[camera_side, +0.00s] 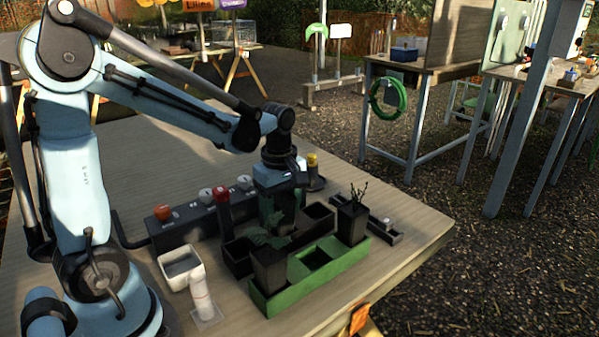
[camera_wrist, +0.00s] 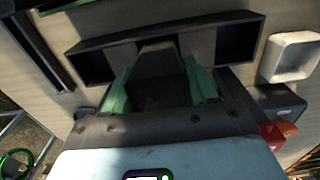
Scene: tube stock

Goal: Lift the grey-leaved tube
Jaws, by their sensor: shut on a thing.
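My gripper (camera_side: 280,212) points down over the middle of a black rack (camera_side: 237,258). In the wrist view its green fingers (camera_wrist: 158,92) are shut on a dark tapered tube (camera_wrist: 158,66), in line with the rack's middle. I cannot tell whether the tube is seated or raised, and no leaves show on it. In the side view, the held tube is largely hidden. A black tube with broad green leaves (camera_side: 270,267) stands in the left slot of the green rack (camera_side: 290,297). A black tube with dark thin twigs (camera_side: 352,224) stands in its right slot.
The green rack's middle slot is empty. The black rack's outer slots look empty. A white square dish (camera_side: 181,268) and a white cylinder (camera_side: 201,297) stand at left. A dark control box (camera_side: 180,235) with knobs is behind. A small black tray (camera_side: 385,232) lies at right.

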